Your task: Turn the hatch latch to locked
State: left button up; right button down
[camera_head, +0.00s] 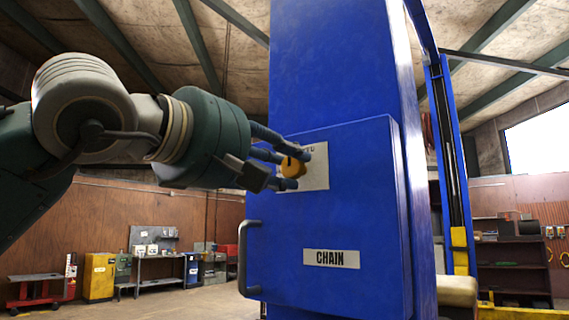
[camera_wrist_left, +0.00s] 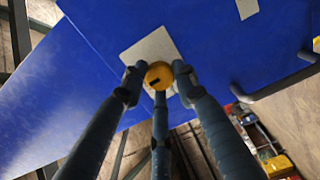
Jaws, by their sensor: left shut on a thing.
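The yellow hatch latch (camera_head: 293,168) is a round knob on a pale plate (camera_head: 317,176) on the blue hatch (camera_head: 350,215). Part of the plate's lettering is hidden by my fingers. My left gripper (camera_head: 292,167) comes in from the left, its fingers closed around the knob. In the left wrist view the knob (camera_wrist_left: 159,75) sits between the fingertips, with a short dark mark on its face. The hatch looks shut against the blue column (camera_head: 330,70). My right gripper is in neither view.
A grey bar handle (camera_head: 243,258) stands out from the hatch's left edge, below my left gripper. A label reading CHAIN (camera_head: 331,259) is on the hatch's lower part. A yellow cabinet (camera_head: 99,277) and benches stand far back. Open floor lies to the left.

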pick_arm(q)
jog(key=shift+w+f, duration=0.1)
jog(key=shift+f, duration=0.05)
jog(key=o, duration=1.1)
jog(key=shift+a, duration=0.1)
jog(key=shift+o, duration=0.2)
jog(key=shift+a, duration=0.1)
jog(key=shift+s+a, duration=0.2)
jog(key=shift+s, duration=0.15)
jog(key=v, duration=1.1)
